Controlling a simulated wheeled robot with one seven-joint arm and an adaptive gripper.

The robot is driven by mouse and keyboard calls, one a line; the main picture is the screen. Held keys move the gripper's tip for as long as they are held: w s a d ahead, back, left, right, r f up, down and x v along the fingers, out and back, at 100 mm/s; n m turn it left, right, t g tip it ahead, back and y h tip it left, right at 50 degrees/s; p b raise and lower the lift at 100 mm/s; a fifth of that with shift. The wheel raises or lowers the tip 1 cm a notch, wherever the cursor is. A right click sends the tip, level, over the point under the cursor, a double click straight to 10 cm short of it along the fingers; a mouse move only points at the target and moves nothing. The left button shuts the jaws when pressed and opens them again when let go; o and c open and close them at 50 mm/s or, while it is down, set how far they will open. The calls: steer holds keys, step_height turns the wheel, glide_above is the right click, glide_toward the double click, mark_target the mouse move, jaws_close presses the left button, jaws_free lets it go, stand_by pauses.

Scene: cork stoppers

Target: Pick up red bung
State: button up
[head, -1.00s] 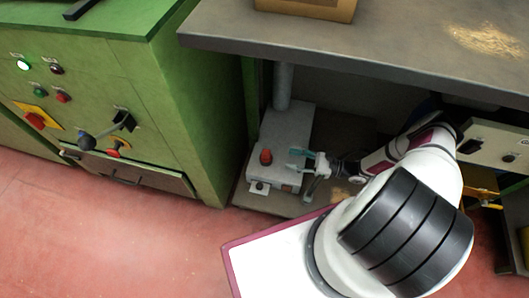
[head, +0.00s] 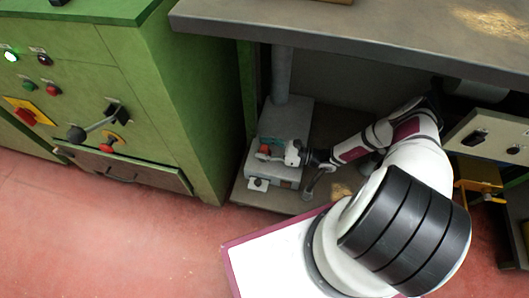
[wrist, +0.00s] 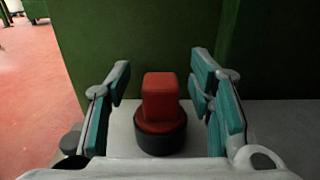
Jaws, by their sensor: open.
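The red bung (wrist: 160,98) shows in the wrist view as a red block with a round, dark lower part. It stands upright on a grey surface, between the two teal-padded fingers of my gripper (wrist: 162,100). The fingers are open, with a gap on each side of the bung. In the head view the red bung (head: 264,149) is a small red spot on the grey box (head: 292,118) under the bench. My gripper (head: 270,148) is around it there and partly hides it.
The bench top (head: 360,45) overhangs the box and my arm. A green cabinet (head: 190,110) with knobs and buttons stands close on the left. A grey panel (head: 490,135) and a yellow part (head: 478,188) are on the right. The red floor (head: 110,235) in front is clear.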

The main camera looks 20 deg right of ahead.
mark_target(264, 147)
jaws_close()
steer(key=shift+r, duration=0.15)
steer(key=shift+r+p, duration=0.5)
steer(key=shift+r, duration=0.1)
step_height(264, 147, up, 2)
steer(key=shift+r+p, duration=0.1)
steer(key=shift+p, duration=0.6)
steer(key=s+d+r+p, duration=0.1)
steer(key=s+p, duration=0.3)
steer(key=s, duration=1.2)
steer(key=shift+d+r+p, duration=0.15)
steer(key=shift+d+p, duration=0.05)
steer(key=shift+p, duration=0.1)
